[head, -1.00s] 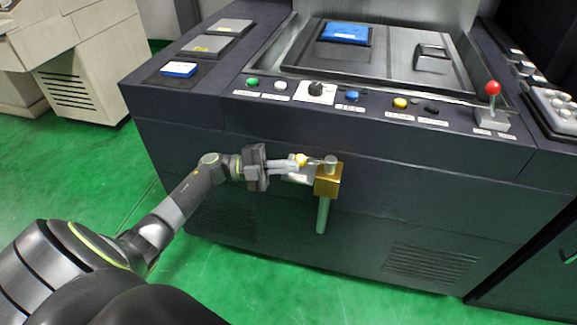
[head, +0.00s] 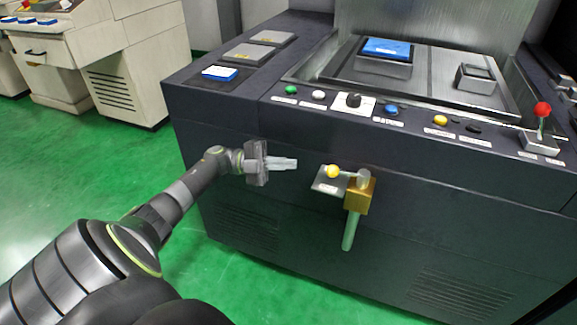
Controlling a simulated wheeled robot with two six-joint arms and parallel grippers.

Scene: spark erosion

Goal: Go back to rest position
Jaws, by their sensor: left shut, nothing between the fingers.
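My left gripper (head: 284,164) reaches in from the left in the head view. Its fingers are together with nothing between them. It is in front of the dark machine's front panel, left of a brass valve block (head: 358,196) and apart from it. The valve has a lever with a yellow ball (head: 333,171), a small plate behind the ball, and a pale pipe (head: 350,231) below. My right gripper is not in view.
The dark machine (head: 300,235) fills the right side. Its top edge has coloured buttons, a black knob (head: 353,100) and a red-ball joystick (head: 542,109). A beige cabinet (head: 128,65) stands at the back left. Green floor (head: 90,165) is clear on the left.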

